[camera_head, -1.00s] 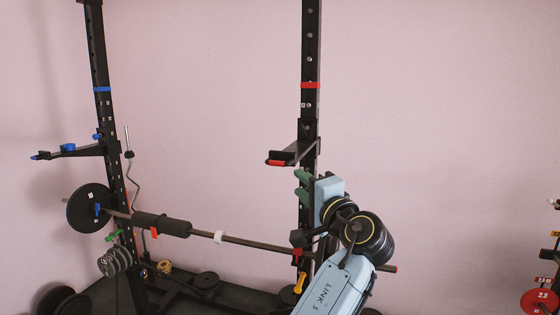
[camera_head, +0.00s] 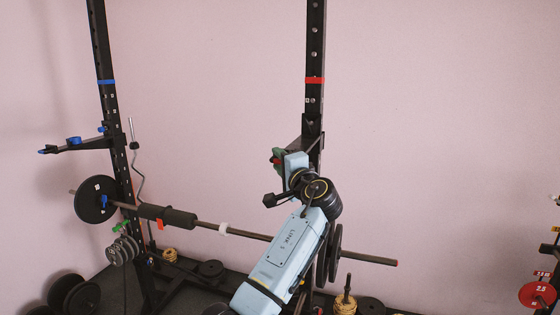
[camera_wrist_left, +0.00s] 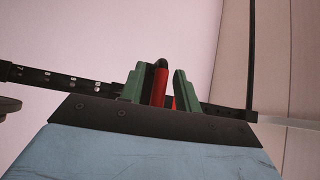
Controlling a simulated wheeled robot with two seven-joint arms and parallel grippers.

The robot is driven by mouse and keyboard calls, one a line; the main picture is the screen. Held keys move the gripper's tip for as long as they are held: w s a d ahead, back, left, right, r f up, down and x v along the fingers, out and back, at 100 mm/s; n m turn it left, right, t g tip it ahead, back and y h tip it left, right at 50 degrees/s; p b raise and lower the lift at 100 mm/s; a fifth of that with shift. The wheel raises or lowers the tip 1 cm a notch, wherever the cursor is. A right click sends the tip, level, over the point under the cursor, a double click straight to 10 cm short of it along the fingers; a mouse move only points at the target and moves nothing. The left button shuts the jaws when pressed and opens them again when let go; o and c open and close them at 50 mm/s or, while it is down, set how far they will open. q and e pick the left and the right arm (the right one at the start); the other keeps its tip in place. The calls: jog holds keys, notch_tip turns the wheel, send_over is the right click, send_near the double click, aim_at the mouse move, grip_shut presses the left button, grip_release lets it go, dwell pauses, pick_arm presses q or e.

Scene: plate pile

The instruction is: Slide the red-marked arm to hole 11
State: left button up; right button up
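The red-marked arm (camera_head: 297,146) juts from the right upright (camera_head: 315,65), below its red band. In the left wrist view its red part with a dark end (camera_wrist_left: 160,83) stands between my green finger pads. My left gripper (camera_head: 278,157) is at the arm's outer end. A gap shows between the red part and the right-hand pad, so the gripper looks open around it. In the head view my wrist hides part of the arm and the upright below it. My right gripper is out of view.
A barbell (camera_head: 252,234) crosses below, passing behind my left forearm. The left upright (camera_head: 104,45) carries a blue-marked arm (camera_head: 88,144). Plates (camera_head: 76,295) lie low at left, and a red plate (camera_head: 538,295) is at far right. The wall area between the uprights is clear.

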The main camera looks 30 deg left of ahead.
pick_arm(q)
grip_shut()
jog(key=shift+f, duration=0.1)
notch_tip(320, 180, down, 8)
jog(key=b, duration=0.6)
grip_release()
